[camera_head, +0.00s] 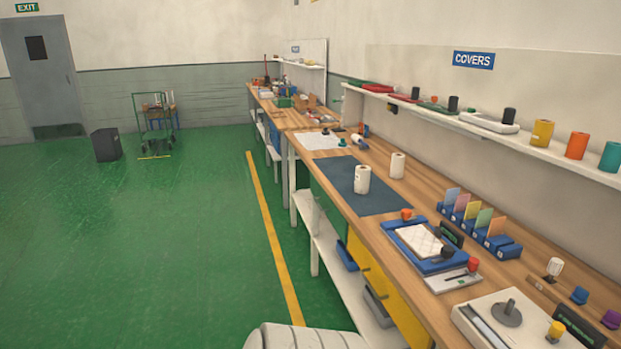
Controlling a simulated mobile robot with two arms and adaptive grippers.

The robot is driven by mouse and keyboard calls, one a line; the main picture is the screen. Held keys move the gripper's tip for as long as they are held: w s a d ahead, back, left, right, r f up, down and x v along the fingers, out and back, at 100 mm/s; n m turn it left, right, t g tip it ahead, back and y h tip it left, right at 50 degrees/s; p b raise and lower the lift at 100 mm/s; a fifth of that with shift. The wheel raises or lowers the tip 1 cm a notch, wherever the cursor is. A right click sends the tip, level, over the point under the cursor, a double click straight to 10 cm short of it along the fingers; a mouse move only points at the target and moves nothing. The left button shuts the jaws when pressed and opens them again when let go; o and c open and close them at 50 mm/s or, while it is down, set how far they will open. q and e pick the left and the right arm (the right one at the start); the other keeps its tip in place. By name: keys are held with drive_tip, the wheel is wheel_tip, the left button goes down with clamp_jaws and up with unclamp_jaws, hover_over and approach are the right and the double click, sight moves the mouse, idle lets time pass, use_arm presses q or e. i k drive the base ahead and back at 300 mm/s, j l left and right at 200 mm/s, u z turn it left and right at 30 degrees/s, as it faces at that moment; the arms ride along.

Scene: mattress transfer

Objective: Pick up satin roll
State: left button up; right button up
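No label that I can read tells which roll is satin. One white roll (362,179) stands upright on the dark blue mat of the workbench. A second white roll (397,165) stands upright behind it and to the right, near the mat's edge. On the wall shelf at the right stand a yellow roll (542,133), an orange roll (577,146) and a teal roll (610,157). Neither of my grippers shows in this view, and nothing is seen touching the rolls.
The wooden workbench (440,195) runs along the right wall under a "COVERS" sign (474,60). A blue tray (420,262) and several card holders stand nearer. A black bin (106,145) and green cart (153,125) stand far left. The green floor (150,240) is clear.

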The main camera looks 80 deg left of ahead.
sight(362, 176)
drive_tip(key=u, duration=2.4)
drive_tip(key=i+j, duration=0.3)
drive_tip(key=i, duration=0.15)
drive_tip(key=i+j+z, duration=0.15)
drive_tip(key=i+j, duration=0.2)
drive_tip(key=i, duration=0.15)
